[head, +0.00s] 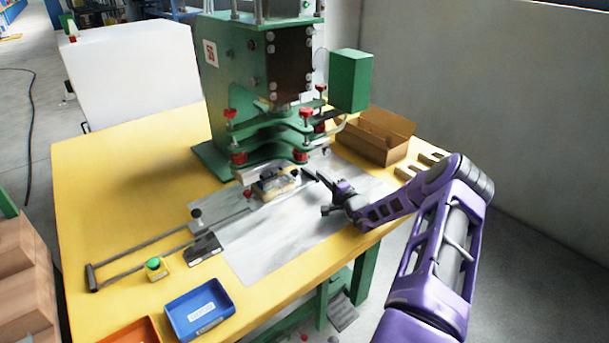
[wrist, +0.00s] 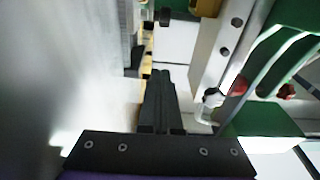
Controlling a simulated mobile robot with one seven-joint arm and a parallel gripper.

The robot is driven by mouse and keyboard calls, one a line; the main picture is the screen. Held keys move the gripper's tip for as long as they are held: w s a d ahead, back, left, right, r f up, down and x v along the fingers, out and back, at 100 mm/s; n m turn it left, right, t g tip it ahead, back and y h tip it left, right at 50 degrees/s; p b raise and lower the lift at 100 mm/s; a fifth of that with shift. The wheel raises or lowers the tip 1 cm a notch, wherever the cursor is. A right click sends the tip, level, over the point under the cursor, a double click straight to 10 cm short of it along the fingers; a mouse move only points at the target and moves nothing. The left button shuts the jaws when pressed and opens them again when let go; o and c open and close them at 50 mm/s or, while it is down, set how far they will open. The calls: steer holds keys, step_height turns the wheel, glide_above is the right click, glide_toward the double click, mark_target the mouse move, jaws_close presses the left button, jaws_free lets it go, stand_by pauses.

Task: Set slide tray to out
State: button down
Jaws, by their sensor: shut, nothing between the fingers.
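The slide tray (head: 276,186) is a small carriage with metal and dark parts, sitting on thin rails just in front of the green press (head: 235,90). The rails (head: 150,243) run from the press toward the left front of the table and end in a dark crossbar. My gripper (head: 312,175) is to the right of the tray, near the right end of the rails, with its fingers shut. Whether it touches anything there cannot be told. In the wrist view the dark fingers (wrist: 162,82) lie together with nothing seen between them, and the tray is not clearly recognisable.
A green-topped button box (head: 157,268) and a blue bin (head: 200,308) stand at the table's front left, with an orange bin (head: 133,332) beside them. A cardboard box (head: 372,135) stands right of the press. The yellow table (head: 110,180) is bare at left.

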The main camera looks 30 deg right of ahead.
mark_target(312, 174)
steer(key=w, duration=0.3)
steer(key=w+b, duration=0.1)
steer(key=w, duration=0.2)
steer(key=shift+w+a+f, duration=0.1)
steer(key=shift+a, duration=0.45)
steer(key=shift+s+a, duration=0.4)
steer(key=shift+a, duration=0.35)
steer(key=shift+s+a, duration=0.35)
steer(key=shift+a, duration=0.4)
steer(key=shift+a, duration=0.1)
